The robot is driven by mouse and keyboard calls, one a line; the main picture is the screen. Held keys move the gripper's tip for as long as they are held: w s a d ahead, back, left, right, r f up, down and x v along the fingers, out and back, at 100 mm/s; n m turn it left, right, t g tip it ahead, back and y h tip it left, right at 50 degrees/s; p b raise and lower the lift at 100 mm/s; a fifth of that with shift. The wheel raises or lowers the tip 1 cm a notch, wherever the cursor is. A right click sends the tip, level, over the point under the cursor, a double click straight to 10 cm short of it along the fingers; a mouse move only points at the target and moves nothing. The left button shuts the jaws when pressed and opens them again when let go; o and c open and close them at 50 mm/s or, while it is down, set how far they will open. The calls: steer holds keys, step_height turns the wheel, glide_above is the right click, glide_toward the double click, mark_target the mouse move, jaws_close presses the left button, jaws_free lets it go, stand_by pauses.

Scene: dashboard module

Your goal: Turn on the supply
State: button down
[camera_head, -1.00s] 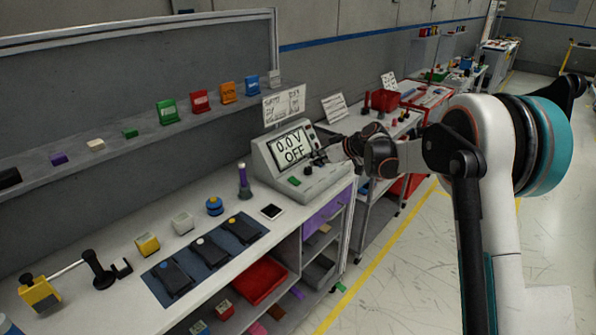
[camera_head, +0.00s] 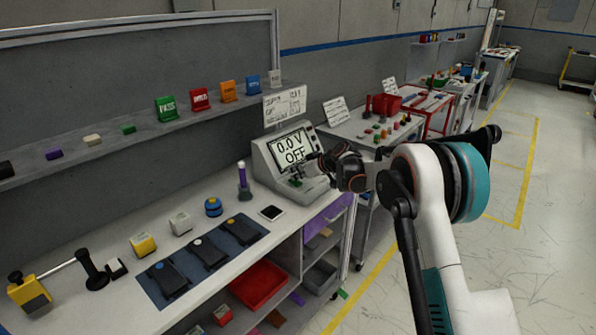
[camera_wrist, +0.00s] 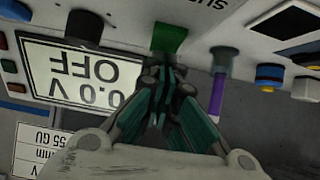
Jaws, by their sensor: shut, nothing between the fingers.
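The supply is a grey sloped console (camera_head: 268,170) on the bench, with a white screen (camera_head: 289,149) reading "0.0 V OFF". In the wrist view the screen (camera_wrist: 78,72) appears upside down. A green button (camera_head: 295,183) sits on the console's lower front. In the wrist view the green button (camera_wrist: 169,38) is just beyond my fingertips. My gripper (camera_head: 299,171) is shut and empty, in front of the screen's lower right and close above the button. It also shows in the wrist view (camera_wrist: 166,68). I cannot tell whether the fingertips touch the button.
A purple-topped cylinder (camera_head: 243,180) stands left of the console. A shelf (camera_head: 65,165) with coloured blocks runs behind. Floor (camera_head: 530,215) at the right is open.

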stand_by(0.4)
steer(key=shift+a+f+p, duration=0.1)
steer(key=shift+a+p, duration=0.05)
steer(key=shift+p, duration=0.2)
steer(key=shift+w+f+g+h, duration=0.15)
steer(key=shift+f+g+h, duration=0.15)
steer(key=shift+h, duration=0.1)
steer(key=shift+r, duration=0.1)
steer(key=shift+s+d, duration=0.55)
steer(key=shift+d, duration=0.1)
